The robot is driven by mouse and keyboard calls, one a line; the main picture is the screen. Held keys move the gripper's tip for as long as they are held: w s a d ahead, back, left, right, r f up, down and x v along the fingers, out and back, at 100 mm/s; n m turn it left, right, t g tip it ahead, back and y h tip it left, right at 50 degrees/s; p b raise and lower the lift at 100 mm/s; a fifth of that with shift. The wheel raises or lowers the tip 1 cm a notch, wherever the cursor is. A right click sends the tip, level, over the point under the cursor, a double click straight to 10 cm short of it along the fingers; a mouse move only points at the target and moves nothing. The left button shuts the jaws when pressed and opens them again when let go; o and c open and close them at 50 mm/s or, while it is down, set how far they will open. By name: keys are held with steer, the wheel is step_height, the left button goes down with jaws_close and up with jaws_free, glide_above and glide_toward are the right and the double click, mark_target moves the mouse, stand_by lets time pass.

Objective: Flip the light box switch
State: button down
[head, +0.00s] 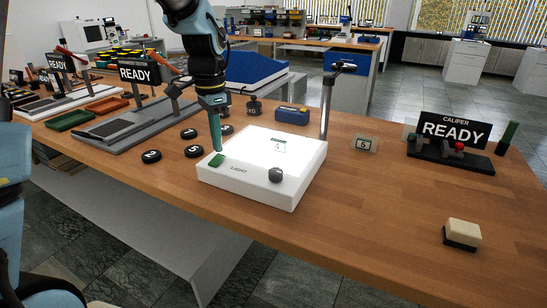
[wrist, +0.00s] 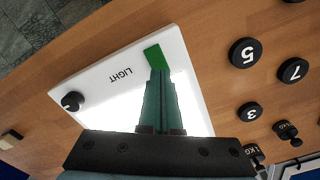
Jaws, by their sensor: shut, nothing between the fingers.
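The light box (head: 248,191) is a white box on the wooden bench with a brightly glowing top and the word LIGHT on its front edge. Its green switch (head: 216,161) sits at the front left corner of the top. My gripper (head: 217,150) is shut and empty, pointing down, with its green fingertips at the switch. In the wrist view the fingertips (wrist: 155,72) reach the near end of the green switch (wrist: 155,55); whether they touch cannot be told. A dark round knob (head: 275,174) is at the box's front right; it also shows in the wrist view (wrist: 72,101).
Several black numbered discs (head: 194,151) lie left of the box. A blue box (head: 292,114) and a post (head: 326,105) stand behind it. A small card (head: 364,144), a caliper station (head: 450,150) and a cream block (head: 462,233) are to the right. The bench between them is clear.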

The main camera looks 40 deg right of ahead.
mark_target(219, 156)
steer(key=shift+f+b, duration=0.5)
steer(key=shift+f, duration=0.55)
stand_by(0.4)
step_height(219, 156, up, 7)
steer(key=p, duration=0.6)
steer(key=shift+r, duration=0.1)
stand_by(0.5)
steer(key=s+a+f+n, duration=0.1)
steer(key=s+a+n, duration=0.1)
steer(key=a+n, duration=0.6)
steer(key=s+a+f+n+t, duration=0.1)
steer(key=a+n, duration=0.8)
steer(key=a, duration=1.3)
steer(key=shift+s+f+t, duration=0.3)
steer(key=shift+s, duration=0.2)
